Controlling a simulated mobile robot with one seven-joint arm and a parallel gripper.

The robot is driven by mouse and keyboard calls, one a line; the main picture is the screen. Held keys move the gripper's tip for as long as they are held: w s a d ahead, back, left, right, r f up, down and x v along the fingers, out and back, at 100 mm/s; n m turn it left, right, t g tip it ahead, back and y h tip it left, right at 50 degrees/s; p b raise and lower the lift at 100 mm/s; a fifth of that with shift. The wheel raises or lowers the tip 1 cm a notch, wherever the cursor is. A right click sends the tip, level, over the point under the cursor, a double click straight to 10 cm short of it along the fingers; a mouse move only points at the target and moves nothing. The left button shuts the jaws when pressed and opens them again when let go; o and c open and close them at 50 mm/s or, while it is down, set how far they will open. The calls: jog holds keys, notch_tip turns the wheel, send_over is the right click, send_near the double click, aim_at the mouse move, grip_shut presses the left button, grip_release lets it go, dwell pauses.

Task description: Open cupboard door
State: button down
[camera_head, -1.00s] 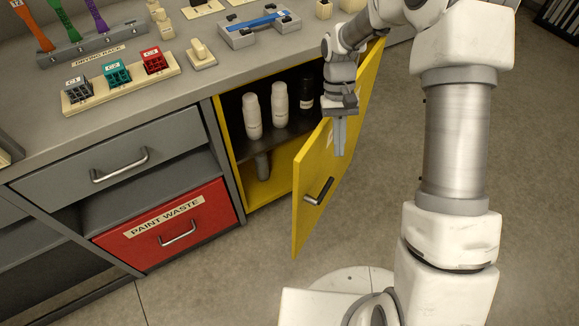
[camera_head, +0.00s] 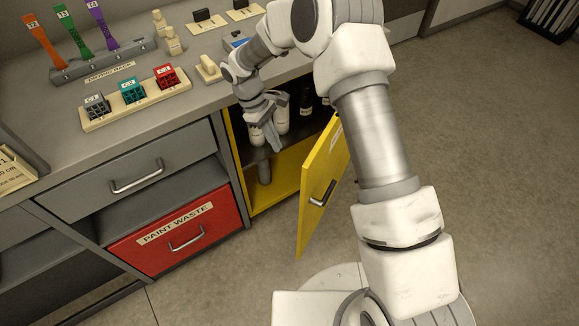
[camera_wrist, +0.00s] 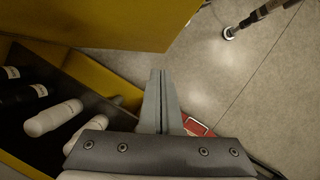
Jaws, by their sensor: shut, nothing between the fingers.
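My forearm hides part of the door's upper edge.
A red drawer (camera_head: 178,228) labelled PAINT WASTE and a grey drawer (camera_head: 125,172) are left of the cupboard. The counter above holds a rack of small cubes (camera_head: 132,95) and a drying rack (camera_head: 105,62).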

jog(key=s+d+f+b, duration=0.1)
jog(key=s+d+f, duration=0.2)
jog(key=d+f, duration=0.4)
jog(key=shift+s+f, duration=0.25)
jog(key=shift+f, duration=0.9)
